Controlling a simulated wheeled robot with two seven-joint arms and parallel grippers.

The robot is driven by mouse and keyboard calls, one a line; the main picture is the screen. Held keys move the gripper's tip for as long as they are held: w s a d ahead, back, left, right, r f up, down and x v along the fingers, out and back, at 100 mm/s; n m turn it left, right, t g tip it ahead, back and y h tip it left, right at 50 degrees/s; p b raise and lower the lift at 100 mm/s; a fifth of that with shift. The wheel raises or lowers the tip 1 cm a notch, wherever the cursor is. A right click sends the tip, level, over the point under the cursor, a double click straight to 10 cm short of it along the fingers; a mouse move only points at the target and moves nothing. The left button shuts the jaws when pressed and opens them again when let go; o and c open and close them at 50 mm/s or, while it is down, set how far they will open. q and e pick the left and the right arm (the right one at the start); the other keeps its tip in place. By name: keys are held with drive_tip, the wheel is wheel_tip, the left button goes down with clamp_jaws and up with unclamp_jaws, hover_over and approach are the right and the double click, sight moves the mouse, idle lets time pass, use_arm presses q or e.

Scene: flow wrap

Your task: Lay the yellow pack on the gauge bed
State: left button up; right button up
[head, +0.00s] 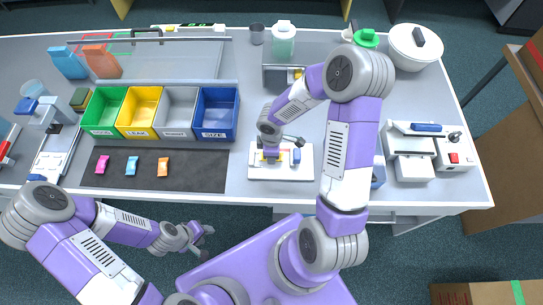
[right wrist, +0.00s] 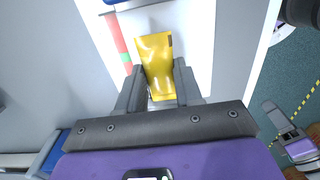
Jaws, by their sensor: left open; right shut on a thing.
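The yellow pack (right wrist: 157,55) is between the two fingers of my right gripper (right wrist: 157,88), which is shut on it. In the head view my right gripper (head: 271,150) is over the white gauge bed (head: 302,173) near the front edge of the table, and the pack is mostly hidden under it. The bed also shows behind the pack in the right wrist view (right wrist: 200,35), with a red and green strip (right wrist: 119,42) to the left. I cannot tell whether the pack touches the bed. My left gripper (head: 201,238) is open and empty, in front of the table.
Green (head: 104,130), yellow (head: 137,132), grey (head: 177,133) and blue (head: 214,135) bins stand left of the bed. Pink (head: 102,164), blue (head: 131,166) and orange (head: 163,167) packs lie on a dark mat (head: 200,178). A white machine (head: 412,150) stands at the right.

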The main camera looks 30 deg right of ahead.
drive_tip(key=shift+f, duration=0.75)
drive_tip(key=shift+f, duration=0.1)
drive_tip(key=o, duration=1)
wheel_tip(320, 180, up, 12)
drive_tip(key=p, duration=0.3)
